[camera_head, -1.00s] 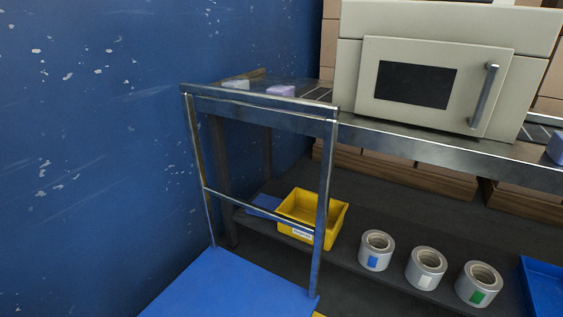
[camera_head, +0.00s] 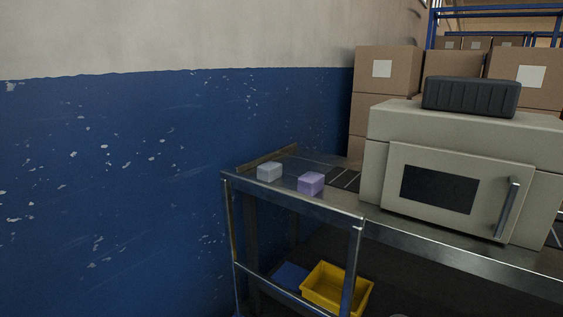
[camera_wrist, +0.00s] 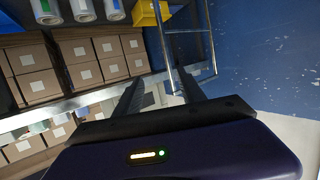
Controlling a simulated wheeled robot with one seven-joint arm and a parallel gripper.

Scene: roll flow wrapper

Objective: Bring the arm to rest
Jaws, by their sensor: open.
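My gripper (camera_wrist: 160,95) shows in the wrist view only. Its two dark fingers stand wide apart with nothing between them. Past the fingers are the floor and the metal frame of the bench (camera_wrist: 185,60), and the fingers look apart from both. The wrist view appears turned over, with the rolls and the yellow bin at its top edge. My arm does not show in the head view.
A beige machine (camera_head: 300,215) stands on the metal bench at right, a dark ribbed box (camera_head: 470,97) on top. A white block (camera_head: 269,172) and a purple block (camera_head: 311,183) lie on the bench. A yellow bin (camera_head: 335,288) sits below. A blue wall (camera_head: 120,180) is at left.

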